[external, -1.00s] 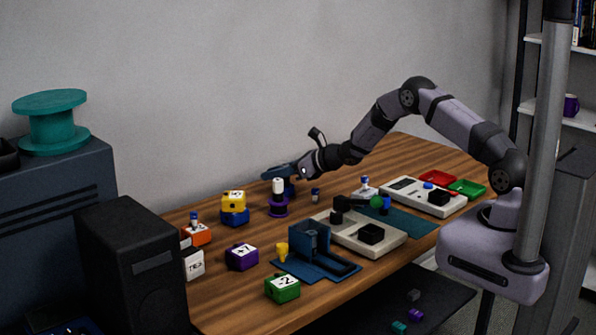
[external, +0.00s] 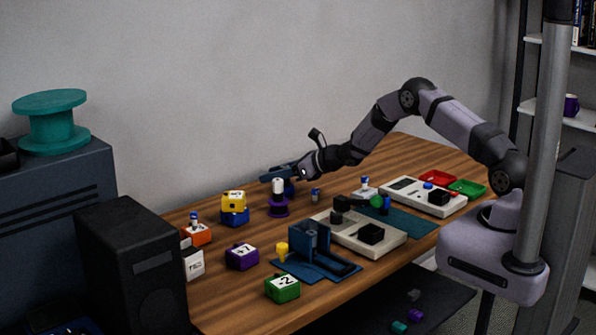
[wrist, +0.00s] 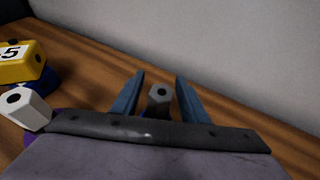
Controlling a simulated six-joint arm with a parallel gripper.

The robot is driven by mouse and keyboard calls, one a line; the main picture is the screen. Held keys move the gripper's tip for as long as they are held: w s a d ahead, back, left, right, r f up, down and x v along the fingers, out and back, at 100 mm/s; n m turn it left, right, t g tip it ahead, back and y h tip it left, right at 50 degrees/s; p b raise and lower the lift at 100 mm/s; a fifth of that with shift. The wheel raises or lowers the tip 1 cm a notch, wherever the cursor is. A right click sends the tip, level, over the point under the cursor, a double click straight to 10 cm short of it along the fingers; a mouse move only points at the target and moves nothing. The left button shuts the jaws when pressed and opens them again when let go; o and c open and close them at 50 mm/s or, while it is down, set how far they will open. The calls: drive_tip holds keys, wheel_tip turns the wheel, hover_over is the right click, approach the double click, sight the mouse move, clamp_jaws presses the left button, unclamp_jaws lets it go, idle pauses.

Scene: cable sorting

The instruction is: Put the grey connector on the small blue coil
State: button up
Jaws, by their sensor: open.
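The grey connector (wrist: 159,93), a hexagonal piece with a dark hole in its top, stands between my fingers in the wrist view. My gripper (wrist: 160,92) is open around it, with a gap showing on each side. In the external view my gripper (external: 268,177) is at the far side of the table, by the wall. A dark blue round thing (external: 289,190), which looks like the small blue coil, shows just below it. The fingers hide the connector there. I cannot see clearly where the connector meets the coil.
A white connector (external: 278,185) on a purple coil (external: 278,207) stands close in front of my gripper. A yellow block (external: 233,201) sits on a blue block (external: 235,217) to the left. A small blue-topped piece (external: 315,194) stands to the right. The wall is close behind.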

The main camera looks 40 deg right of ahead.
drive_tip(key=shift+s+r, duration=0.1)
drive_tip(key=b+v, duration=0.3)
drive_tip(key=v, duration=0.9)
drive_tip(key=shift+a, duration=0.1)
